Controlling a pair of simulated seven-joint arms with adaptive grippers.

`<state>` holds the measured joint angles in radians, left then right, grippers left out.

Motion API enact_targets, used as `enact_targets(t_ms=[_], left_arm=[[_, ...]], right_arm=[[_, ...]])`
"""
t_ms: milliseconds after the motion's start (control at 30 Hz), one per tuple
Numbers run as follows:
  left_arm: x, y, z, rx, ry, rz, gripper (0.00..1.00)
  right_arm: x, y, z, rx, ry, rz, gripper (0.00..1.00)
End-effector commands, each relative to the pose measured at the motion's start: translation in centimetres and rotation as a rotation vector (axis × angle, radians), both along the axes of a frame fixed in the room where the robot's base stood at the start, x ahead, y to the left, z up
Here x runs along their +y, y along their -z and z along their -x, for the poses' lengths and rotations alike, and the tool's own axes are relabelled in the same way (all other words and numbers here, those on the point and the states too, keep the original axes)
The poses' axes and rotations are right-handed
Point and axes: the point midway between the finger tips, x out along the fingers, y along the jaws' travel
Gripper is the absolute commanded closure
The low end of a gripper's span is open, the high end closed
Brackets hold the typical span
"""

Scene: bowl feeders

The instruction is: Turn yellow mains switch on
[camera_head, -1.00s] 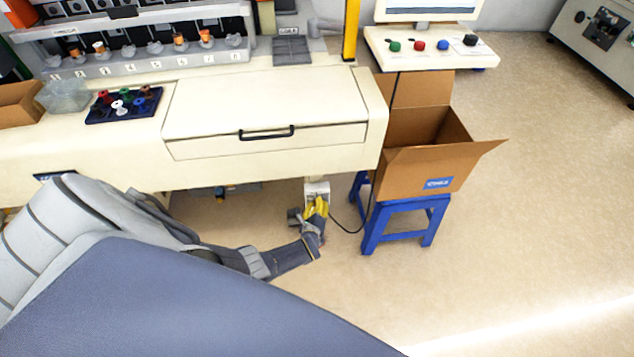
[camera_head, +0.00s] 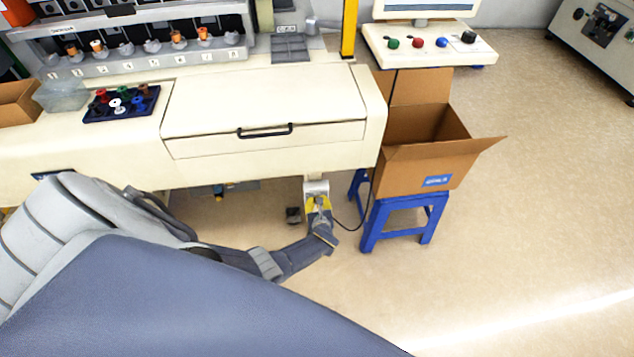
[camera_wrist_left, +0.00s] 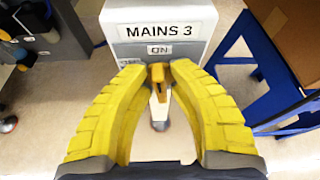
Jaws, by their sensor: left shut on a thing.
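The mains box (camera_wrist_left: 165,22) is pale grey, with labels "MAINS 3" and "ON" in the left wrist view. In the head view the box (camera_head: 316,188) is below the machine's front edge. The yellow switch (camera_wrist_left: 157,73) sits below the "ON" label, on a pale lever. My left gripper (camera_wrist_left: 158,68) has yellow fingers that curve in on both sides of the switch and are shut on it; in the head view the gripper (camera_head: 318,204) reaches the box from below. My right gripper is not in view.
A blue stool (camera_head: 405,203) bearing an open cardboard box (camera_head: 425,160) stands just right of the mains box. A black cable (camera_head: 352,222) hangs between them. The machine's front (camera_head: 270,175) overhangs above. Open floor (camera_head: 500,230) lies to the right.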

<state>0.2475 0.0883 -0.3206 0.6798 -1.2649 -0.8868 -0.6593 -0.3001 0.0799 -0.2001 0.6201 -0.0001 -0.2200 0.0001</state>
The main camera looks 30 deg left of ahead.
Motion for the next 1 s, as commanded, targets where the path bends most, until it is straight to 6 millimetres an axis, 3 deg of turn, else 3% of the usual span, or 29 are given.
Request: enact_targets(t_ms=[800,833,900,1000], left_arm=[[-0.41,0.42,0.24,0.078,0.003,-0.075,1.0],[-0.42,0.43,0.24,0.078,0.003,-0.075,0.76],[-0.38,0.4,0.22,0.078,0.004,-0.077,0.68],[-0.29,0.29,0.16,0.076,0.003,-0.079,0.67]], right_arm=[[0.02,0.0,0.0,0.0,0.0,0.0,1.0],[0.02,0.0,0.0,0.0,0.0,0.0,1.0],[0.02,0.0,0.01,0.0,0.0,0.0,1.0],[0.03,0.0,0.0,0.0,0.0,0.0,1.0]])
